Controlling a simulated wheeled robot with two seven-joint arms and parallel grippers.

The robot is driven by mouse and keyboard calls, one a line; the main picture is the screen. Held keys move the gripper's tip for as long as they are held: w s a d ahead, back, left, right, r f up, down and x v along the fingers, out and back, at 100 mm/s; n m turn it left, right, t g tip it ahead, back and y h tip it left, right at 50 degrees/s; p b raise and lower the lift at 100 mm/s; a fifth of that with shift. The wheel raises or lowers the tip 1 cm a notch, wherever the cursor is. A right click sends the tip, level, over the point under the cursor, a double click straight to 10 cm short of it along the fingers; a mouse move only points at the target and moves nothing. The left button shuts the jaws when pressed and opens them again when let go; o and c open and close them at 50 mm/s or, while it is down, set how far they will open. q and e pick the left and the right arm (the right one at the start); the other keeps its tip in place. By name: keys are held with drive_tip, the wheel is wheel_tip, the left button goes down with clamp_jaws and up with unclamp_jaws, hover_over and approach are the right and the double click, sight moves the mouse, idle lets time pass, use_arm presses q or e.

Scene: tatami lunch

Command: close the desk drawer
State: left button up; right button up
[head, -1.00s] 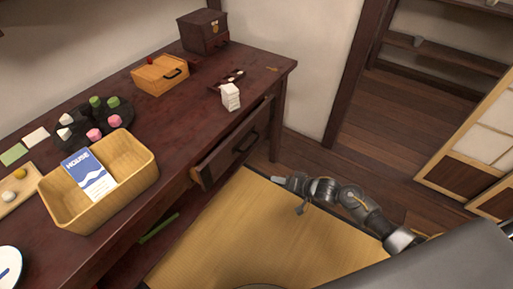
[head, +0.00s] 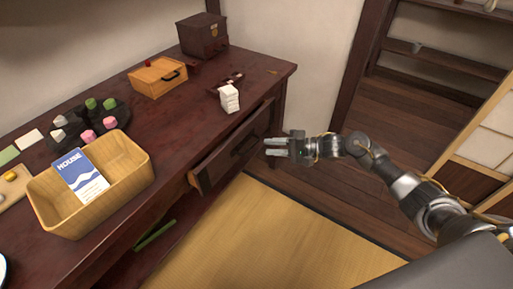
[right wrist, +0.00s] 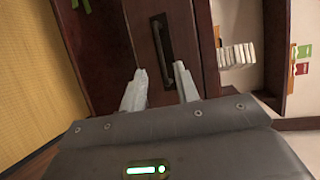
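The dark wooden desk (head: 170,105) has its drawer (head: 222,162) pulled out on the front side, with a gap showing behind the drawer front. The dark drawer handle (head: 245,144) is on that front. In the right wrist view, the handle (right wrist: 162,40) lies ahead of and between my fingers. My right gripper (head: 268,147) is open and empty, just outside the drawer front, its fingers pointing toward it. In the right wrist view my right gripper (right wrist: 160,88) shows two spread fingers, with no clear contact visible. My left gripper is not in view.
A white stack (head: 229,98) stands near the desk edge above the drawer. A wooden basket (head: 130,190) holding a blue-and-white packet (head: 80,176), a small wooden box (head: 157,77) and a dark chest (head: 203,36) also stand on the desk. The tatami floor (head: 260,235) below is clear.

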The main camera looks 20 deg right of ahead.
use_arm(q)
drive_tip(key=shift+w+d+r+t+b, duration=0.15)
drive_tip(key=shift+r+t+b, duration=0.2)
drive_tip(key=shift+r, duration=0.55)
use_arm(e)
drive_tip(key=shift+x, duration=3)
clamp_jaws()
